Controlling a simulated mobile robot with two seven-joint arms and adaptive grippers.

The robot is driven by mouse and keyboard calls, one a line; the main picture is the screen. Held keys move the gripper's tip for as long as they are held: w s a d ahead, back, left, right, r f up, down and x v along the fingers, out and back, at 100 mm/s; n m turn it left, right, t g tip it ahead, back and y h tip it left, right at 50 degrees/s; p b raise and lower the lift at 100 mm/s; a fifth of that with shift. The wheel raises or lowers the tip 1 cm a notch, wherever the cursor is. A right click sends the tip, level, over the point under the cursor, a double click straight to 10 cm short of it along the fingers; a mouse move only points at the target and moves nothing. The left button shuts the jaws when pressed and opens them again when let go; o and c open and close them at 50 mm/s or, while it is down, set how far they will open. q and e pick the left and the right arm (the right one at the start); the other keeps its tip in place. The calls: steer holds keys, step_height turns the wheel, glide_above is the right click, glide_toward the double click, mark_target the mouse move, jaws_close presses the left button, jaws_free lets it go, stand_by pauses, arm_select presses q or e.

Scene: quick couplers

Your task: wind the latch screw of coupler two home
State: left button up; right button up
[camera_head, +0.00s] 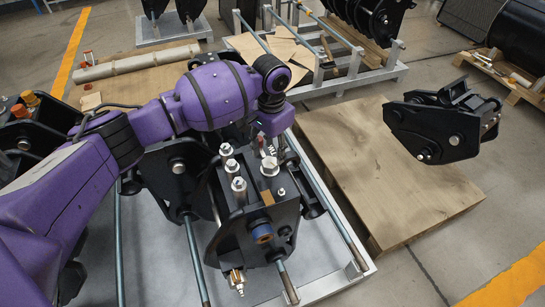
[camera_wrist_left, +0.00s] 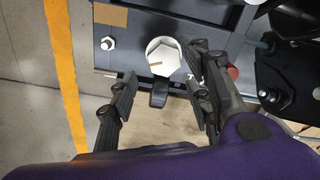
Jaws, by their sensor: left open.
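A black coupler (camera_head: 255,215) stands on a metal rack, with several silver hex heads on its top. The large silver hex screw head (camera_wrist_left: 163,55), with a tan mark on its face, sits on the coupler's top plate in the left wrist view. It appears to be the head (camera_head: 269,166) below my gripper in the head view. My left gripper (camera_wrist_left: 162,88) is open and empty, its two fingers spread to either side of the screw's near edge. A black tab (camera_wrist_left: 160,95) shows between the fingers. No coupler number is readable. My right gripper is not in view.
A smaller bolt (camera_wrist_left: 107,43) and a brown label (camera_wrist_left: 110,14) lie left of the screw; a red round part (camera_wrist_left: 232,71) is to its right. Racks stand behind.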

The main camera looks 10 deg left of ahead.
mark_target(272, 163)
arm_select(q)
step_height(272, 163, down, 4)
steer(key=shift+f, duration=0.65)
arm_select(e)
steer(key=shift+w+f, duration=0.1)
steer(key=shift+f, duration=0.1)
arm_select(q)
steer(key=c, duration=1)
steer(key=shift+c, duration=0.2)
steer(key=shift+d, duration=0.1)
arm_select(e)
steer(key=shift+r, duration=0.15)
